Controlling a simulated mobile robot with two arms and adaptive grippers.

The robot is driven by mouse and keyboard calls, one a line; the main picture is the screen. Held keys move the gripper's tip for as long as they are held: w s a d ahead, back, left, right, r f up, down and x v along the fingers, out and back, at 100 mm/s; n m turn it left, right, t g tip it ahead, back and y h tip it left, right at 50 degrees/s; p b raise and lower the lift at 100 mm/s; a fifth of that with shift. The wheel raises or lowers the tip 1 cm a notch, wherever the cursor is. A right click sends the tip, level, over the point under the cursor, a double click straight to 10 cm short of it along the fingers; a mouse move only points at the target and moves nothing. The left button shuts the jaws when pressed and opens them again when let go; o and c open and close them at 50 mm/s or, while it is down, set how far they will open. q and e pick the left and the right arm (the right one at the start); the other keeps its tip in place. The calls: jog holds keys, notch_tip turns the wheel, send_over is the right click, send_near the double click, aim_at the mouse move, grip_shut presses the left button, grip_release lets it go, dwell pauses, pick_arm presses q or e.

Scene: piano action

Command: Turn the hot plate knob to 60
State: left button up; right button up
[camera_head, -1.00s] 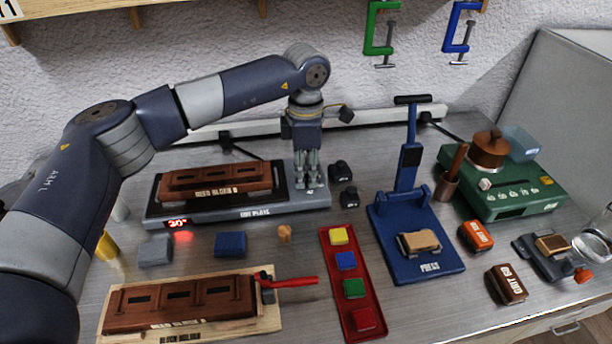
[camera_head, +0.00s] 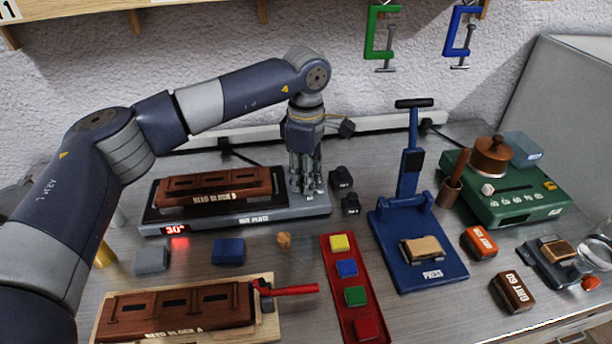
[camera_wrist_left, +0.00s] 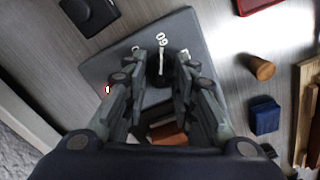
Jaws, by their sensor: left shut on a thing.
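The hot plate (camera_head: 250,219) is a grey slab with a black top, and its red display (camera_head: 175,229) reads 30°. My left gripper (camera_head: 306,190) points straight down at the right end of the hot plate, over its control area. In the left wrist view the gripper (camera_wrist_left: 161,72) is shut on the small dark knob (camera_wrist_left: 158,77), with a finger on each side. A white line shows on the knob, and a "60" mark stands just beyond it. Another mark is partly hidden by a finger. The right gripper is not in view.
Reed block B (camera_head: 220,187) lies on the hot plate. Two small black blocks (camera_head: 342,178) stand close to its right end. The blue press (camera_head: 420,250) and a red tray (camera_head: 328,262) with coloured blocks are further right and in front.

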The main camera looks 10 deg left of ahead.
pick_arm(q)
jog(key=o, duration=1)
jog(key=shift+o, duration=0.2)
notch_tip(320, 180, up, 12)
